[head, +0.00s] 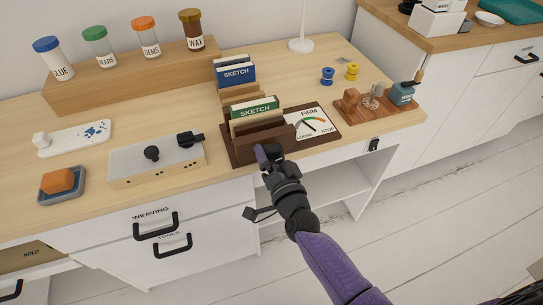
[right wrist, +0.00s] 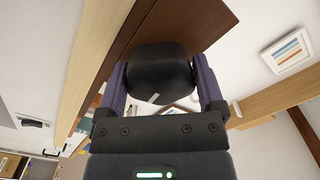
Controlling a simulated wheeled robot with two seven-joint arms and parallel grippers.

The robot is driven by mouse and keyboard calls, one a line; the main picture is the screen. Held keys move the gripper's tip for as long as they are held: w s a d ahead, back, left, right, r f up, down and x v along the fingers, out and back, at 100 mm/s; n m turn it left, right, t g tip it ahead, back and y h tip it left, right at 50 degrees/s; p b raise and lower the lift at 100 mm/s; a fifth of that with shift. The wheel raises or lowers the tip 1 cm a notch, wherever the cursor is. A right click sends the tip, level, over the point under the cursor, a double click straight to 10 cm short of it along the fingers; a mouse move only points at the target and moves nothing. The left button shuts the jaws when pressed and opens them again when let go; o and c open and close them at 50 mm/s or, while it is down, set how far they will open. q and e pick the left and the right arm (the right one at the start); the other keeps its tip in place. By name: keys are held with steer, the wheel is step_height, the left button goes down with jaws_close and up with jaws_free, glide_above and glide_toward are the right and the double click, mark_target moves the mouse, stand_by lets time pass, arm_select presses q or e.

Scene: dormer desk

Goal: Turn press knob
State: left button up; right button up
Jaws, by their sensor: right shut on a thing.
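The press is a dark brown wooden stand (head: 240,157) at the front edge of the desk. My right gripper (head: 268,155) is at the front of the press. In the right wrist view, its two fingers are shut on the black press knob (right wrist: 158,72), one on each side. The knob bears a short white mark and sits against the brown wood. My left gripper is out of view.
A light box with black knobs (head: 157,160) stands to the left on the desk. Drawers with black handles (head: 155,226) and an open shelf (head: 318,177) are below.

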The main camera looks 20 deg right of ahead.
steer(key=shift+m, duration=0.6)
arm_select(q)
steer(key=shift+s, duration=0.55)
